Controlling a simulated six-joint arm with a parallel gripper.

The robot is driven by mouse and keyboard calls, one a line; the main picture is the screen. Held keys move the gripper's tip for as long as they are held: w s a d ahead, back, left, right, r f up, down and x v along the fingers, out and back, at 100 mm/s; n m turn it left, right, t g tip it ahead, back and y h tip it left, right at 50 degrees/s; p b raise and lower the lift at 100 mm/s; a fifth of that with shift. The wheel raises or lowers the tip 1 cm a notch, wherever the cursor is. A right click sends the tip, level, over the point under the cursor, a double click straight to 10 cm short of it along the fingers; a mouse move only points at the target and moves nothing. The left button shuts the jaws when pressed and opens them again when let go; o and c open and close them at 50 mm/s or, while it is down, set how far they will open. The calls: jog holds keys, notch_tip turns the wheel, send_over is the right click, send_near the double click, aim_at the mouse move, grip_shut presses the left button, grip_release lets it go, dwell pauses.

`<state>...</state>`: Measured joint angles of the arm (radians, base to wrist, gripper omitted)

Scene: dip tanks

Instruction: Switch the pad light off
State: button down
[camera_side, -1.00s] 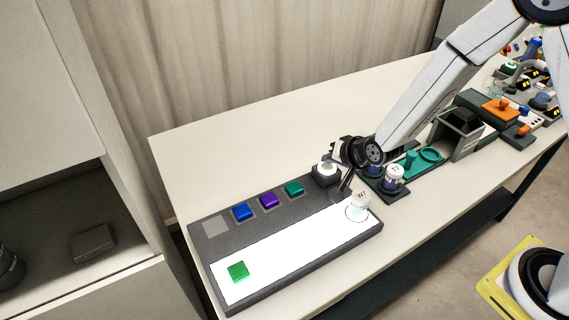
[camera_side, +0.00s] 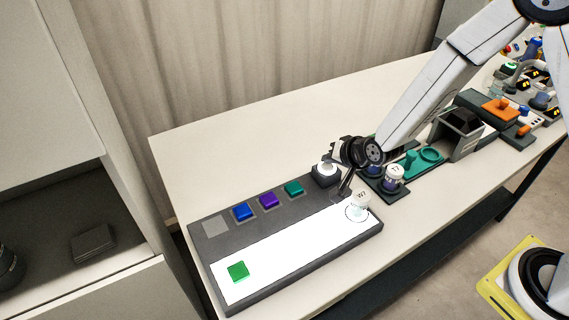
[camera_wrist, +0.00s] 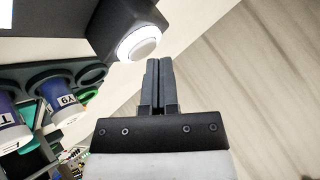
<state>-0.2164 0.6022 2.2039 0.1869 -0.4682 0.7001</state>
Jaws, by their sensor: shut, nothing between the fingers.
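The pad (camera_side: 290,250) is a long panel glowing bright white, set in a dark board (camera_side: 375,233). A black box with a round white button (camera_side: 326,168) stands at the board's far right corner. In the wrist view the button (camera_wrist: 138,43) is lit white on its dark box (camera_wrist: 112,22), just up and left of my fingertips. My gripper (camera_side: 346,188) is shut and empty, pointing down beside the box, to its right in the side view. Its fingers (camera_wrist: 158,66) lie together in the wrist view. I see no contact with the button.
A white-capped vial marked W7 (camera_side: 358,200) stands at the pad's right end, close to my fingers. A green block (camera_side: 238,271) lies on the pad. Blue (camera_side: 243,211), purple (camera_side: 268,200) and teal (camera_side: 294,188) blocks sit behind. Another capped vial (camera_side: 394,174) stands right.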

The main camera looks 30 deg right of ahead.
aim_at(329, 168)
jog(key=shift+f, duration=0.2)
dwell(0.5)
jog(key=shift+f, duration=0.25)
jog(key=shift+r, duration=0.1)
dwell(0.4)
jog(key=shift+r, duration=0.5)
jog(key=shift+r, duration=2.85)
jog(key=s+d+n+g, duration=0.3)
jog(key=s+d+n, duration=0.1)
jog(key=s, duration=0.5)
jog(key=s+d+n+g+h, duration=0.1)
jog(key=s+d+n+g, duration=0.2)
jog(key=s, duration=0.6)
jog(key=shift+d+r+n+g, duration=0.3)
jog(key=shift+d+n, duration=0.1)
jog(key=shift+d, duration=0.45)
